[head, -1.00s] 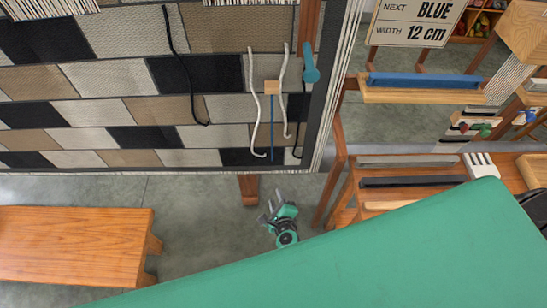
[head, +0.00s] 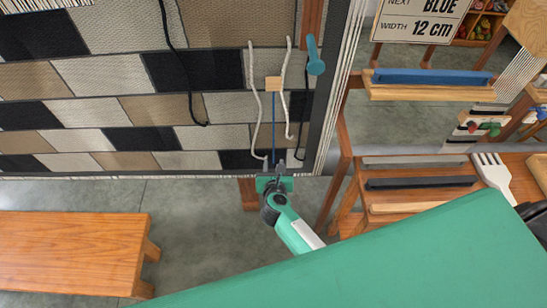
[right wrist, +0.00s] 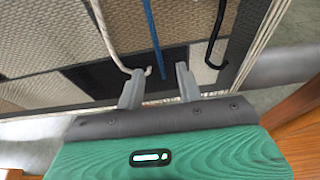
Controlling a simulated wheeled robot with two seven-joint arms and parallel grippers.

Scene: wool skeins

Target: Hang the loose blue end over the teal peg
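The loose blue end (head: 273,125) is a thin strand hanging straight down from a small wooden block (head: 273,83) in front of the woven cloth. The teal peg (head: 315,56) sticks out to the upper right of it, at the cloth's right edge. My right gripper (head: 275,164) is open and empty at the strand's bottom end. In the right wrist view the blue strand (right wrist: 153,30) comes down between the two spread fingers (right wrist: 158,82), with its tip near their level. I cannot tell how far in depth it is from them. My left gripper is not in view.
Cream strands hang close on both sides of the blue one (head: 254,100) (head: 286,95). A black strand (head: 183,75) hangs further left. A wooden bench (head: 70,245) stands lower left, a slatted wooden rack (head: 420,165) to the right. A large green surface (head: 400,250) fills the lower right.

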